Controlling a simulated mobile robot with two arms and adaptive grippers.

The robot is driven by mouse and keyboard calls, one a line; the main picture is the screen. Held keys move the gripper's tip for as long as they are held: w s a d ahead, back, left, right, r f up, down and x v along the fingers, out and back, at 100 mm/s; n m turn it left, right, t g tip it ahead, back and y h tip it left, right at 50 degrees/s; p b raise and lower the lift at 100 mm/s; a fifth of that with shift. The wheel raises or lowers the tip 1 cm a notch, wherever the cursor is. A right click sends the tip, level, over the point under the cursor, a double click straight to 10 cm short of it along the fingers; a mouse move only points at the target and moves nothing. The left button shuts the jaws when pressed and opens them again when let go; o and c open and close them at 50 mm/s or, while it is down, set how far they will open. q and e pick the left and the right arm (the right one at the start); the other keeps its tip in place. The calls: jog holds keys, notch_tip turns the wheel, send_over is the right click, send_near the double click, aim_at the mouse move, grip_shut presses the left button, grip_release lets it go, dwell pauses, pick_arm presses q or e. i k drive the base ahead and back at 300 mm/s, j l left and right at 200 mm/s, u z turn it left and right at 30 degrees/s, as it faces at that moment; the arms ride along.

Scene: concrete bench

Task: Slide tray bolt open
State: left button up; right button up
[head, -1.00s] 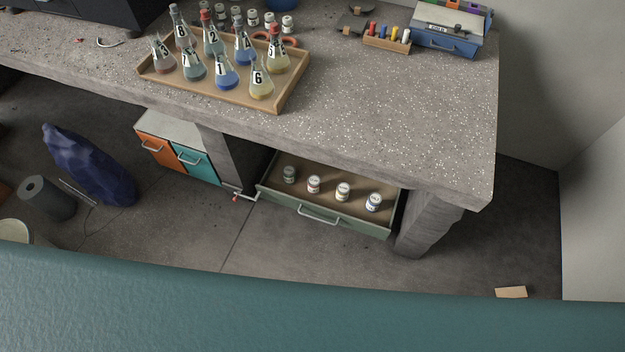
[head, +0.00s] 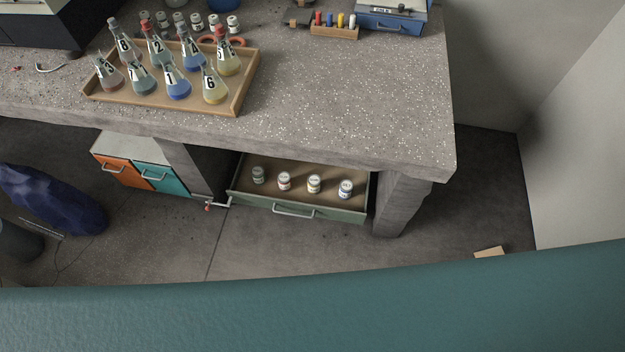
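A wooden tray (head: 246,97) on the concrete bench holds several numbered flasks of coloured liquid. Below the bench, a green drawer-like tray (head: 335,213) is pulled out, with several small labelled jars standing in it and a pale handle on its front. A small metal bolt or lever with a red tip (head: 216,206) sits at the left front corner of this green tray. It is too small to tell whether it is the tray bolt or how it is set. Neither of my grippers shows in the head view.
The concrete bench (head: 350,110) has free room at its right. A cabinet with orange and teal (head: 165,178) fronts stands underneath. A dark blue bag (head: 50,200) lies on the floor at left. A blue toolbox (head: 390,20) and a marker rack (head: 333,32) stand at the back.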

aim_at(230, 198)
jog(key=u, duration=0.9)
